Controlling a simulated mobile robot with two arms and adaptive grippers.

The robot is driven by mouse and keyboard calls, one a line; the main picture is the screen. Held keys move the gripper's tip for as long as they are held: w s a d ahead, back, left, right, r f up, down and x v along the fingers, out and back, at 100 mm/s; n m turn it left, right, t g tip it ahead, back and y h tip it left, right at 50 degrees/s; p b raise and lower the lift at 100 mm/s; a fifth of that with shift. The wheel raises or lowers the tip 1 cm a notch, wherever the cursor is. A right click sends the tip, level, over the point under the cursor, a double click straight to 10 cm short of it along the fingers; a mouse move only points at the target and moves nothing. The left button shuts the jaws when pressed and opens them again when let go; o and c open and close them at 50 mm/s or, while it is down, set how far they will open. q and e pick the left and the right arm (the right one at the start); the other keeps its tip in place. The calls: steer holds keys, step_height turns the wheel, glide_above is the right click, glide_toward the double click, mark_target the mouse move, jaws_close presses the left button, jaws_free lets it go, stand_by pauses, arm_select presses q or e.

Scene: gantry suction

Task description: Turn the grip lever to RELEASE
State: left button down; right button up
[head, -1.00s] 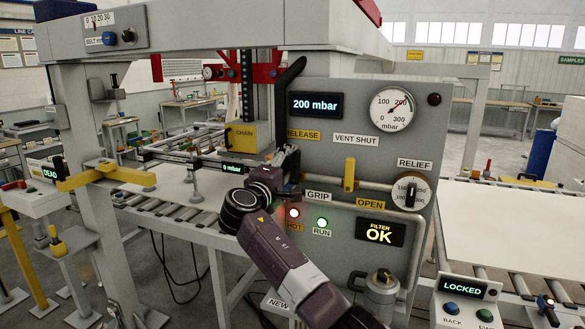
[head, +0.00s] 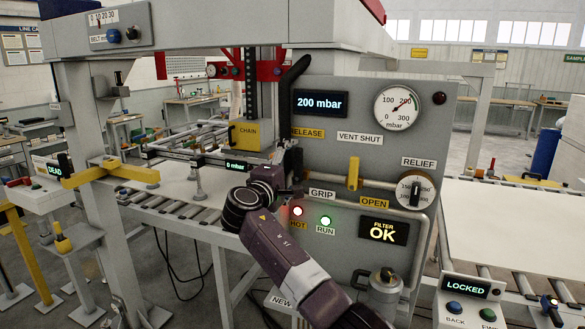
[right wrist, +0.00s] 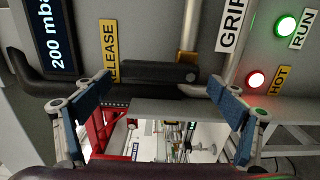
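The grip lever looks like a dark upright bar (head: 293,160) on the panel's left edge, between the yellow RELEASE label (head: 307,133) and the white GRIP label (head: 322,194). My right gripper (head: 284,184) is in front of it, hiding part of it. In the right wrist view, turned sideways, the dark lever (right wrist: 150,73) lies between the spread blue-padded fingers of my right gripper (right wrist: 160,82), beyond their tips. The RELEASE label (right wrist: 109,52) is near one finger, the GRIP label (right wrist: 232,22) near the other. No grip on the lever shows. My left gripper is out of view.
A yellow vent handle (head: 353,173) and the relief dial (head: 415,190) are to the right. The panel display (head: 320,103) reads 200 mbar. A roller conveyor (head: 170,208) runs at left.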

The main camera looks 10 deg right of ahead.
steer(key=v, duration=1.2)
